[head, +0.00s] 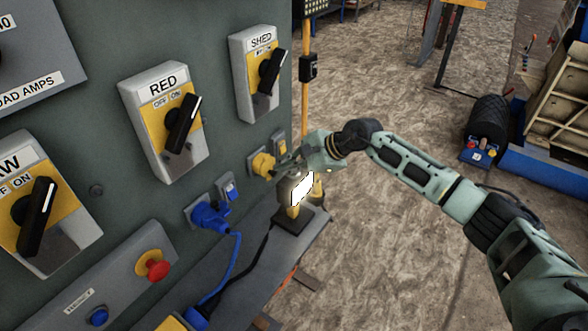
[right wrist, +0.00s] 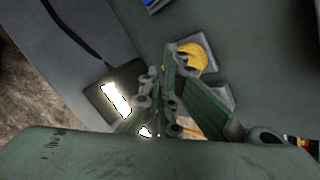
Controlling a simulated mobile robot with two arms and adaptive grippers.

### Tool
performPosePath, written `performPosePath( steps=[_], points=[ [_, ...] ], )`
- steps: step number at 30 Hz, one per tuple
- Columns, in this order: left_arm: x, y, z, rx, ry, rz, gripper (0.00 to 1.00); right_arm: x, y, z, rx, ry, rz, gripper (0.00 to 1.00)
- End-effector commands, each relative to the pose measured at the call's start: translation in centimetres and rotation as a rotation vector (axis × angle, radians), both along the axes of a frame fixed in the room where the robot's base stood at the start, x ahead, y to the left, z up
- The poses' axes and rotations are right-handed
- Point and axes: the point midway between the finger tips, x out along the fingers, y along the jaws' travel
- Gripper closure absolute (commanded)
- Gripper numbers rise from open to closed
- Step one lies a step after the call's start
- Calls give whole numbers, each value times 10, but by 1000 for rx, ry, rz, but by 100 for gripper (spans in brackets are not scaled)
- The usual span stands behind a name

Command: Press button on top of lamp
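The lamp (head: 302,188) stands on a square black base (head: 292,221) on the grey ledge, beside the control panel. Its front glows bright white and its lower body is yellow. In the right wrist view the glowing face (right wrist: 116,99) shows left of the fingers. My right gripper (head: 288,166) is at the lamp's upper end, close to the panel; its fingers (right wrist: 160,77) look closed together with nothing between them. The lamp's top and its button are hidden behind the gripper, so I cannot tell whether they touch. My left gripper is not in view.
The green panel carries rotary switches (head: 181,125), a red button (head: 156,267), a blue plug (head: 209,217) and a yellow socket (head: 262,164) close to the right gripper. A black cable (head: 240,264) runs along the ledge (head: 280,262).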

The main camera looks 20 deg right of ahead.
Motion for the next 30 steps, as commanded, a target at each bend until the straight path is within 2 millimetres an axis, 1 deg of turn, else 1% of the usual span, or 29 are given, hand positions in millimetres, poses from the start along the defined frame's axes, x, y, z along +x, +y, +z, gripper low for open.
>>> performPosePath(
  steps=[1, 7, 17, 20, 30],
  points=[
    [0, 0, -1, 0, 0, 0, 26, -5, -1, -11, -8, 21, 2, 100],
    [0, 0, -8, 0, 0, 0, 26, -4, -1, -11, -9, 23, 2, 100],
    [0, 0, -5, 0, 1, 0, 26, -4, -1, -7, -9, 23, 2, 100],
    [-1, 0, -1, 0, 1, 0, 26, -4, -1, 0, -10, 22, 2, 100],
    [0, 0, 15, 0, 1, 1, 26, -2, -1, 40, -5, 11, 1, 100]
  ],
)
